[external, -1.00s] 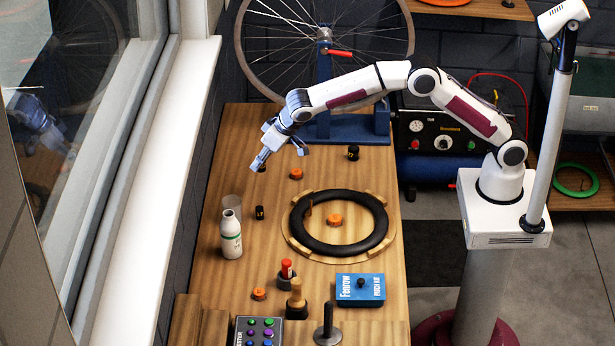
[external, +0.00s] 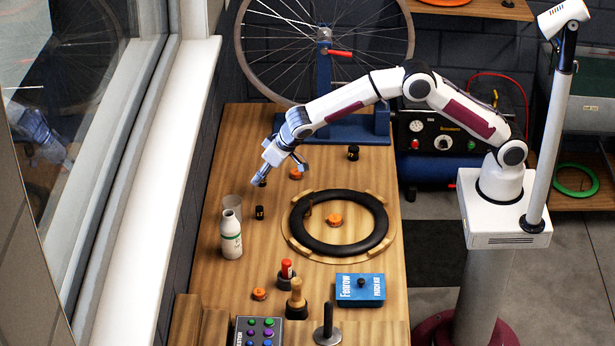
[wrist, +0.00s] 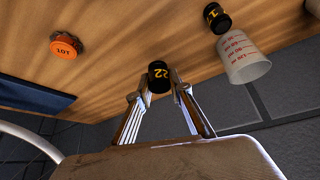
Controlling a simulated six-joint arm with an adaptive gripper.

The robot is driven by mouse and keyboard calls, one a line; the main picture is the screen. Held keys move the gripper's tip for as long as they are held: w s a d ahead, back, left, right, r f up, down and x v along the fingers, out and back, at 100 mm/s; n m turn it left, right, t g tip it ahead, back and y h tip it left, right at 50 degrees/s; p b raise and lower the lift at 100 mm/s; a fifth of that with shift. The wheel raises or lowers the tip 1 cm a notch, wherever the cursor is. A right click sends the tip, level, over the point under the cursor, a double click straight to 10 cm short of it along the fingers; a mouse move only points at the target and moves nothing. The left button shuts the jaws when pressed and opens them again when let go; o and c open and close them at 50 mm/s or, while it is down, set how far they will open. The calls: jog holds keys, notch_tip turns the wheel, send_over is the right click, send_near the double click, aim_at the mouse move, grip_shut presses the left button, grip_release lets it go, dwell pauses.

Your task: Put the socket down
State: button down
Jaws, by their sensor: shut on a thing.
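My gripper (external: 266,176) is at the left side of the wooden bench, pointing down. In the wrist view its two fingers (wrist: 160,92) are shut on a black socket (wrist: 158,76) with a yellow "22". In the external view the held socket (external: 263,183) is a small dark shape, partly hidden by the gripper. I cannot tell whether it touches the bench. A second black socket (external: 260,212) with a yellow mark stands nearer the front; it also shows at the top of the wrist view (wrist: 217,18). A third black socket (external: 353,153) stands to the right.
A clear measuring cup (external: 232,202) and white bottle (external: 231,236) stand close in front of my gripper. An orange piece (external: 296,174) lies just right of it. A black tyre ring (external: 378,238) lies mid-bench. The blue wheel stand (external: 345,127) is behind.

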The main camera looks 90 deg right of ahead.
aim_at(263, 185)
jog(key=shift+f, duration=2.2)
jog(key=c, duration=1.8)
grip_release()
jog(key=shift+f, duration=0.1)
jog(key=shift+c, duration=0.2)
jog(key=shift+s+a+r, duration=0.2)
jog(key=shift+s+r, duration=0.05)
jog(key=shift+r, duration=0.4)
jog(key=v, duration=1)
jog(key=shift+s+r, duration=0.2)
jog(key=shift+r, duration=0.15)
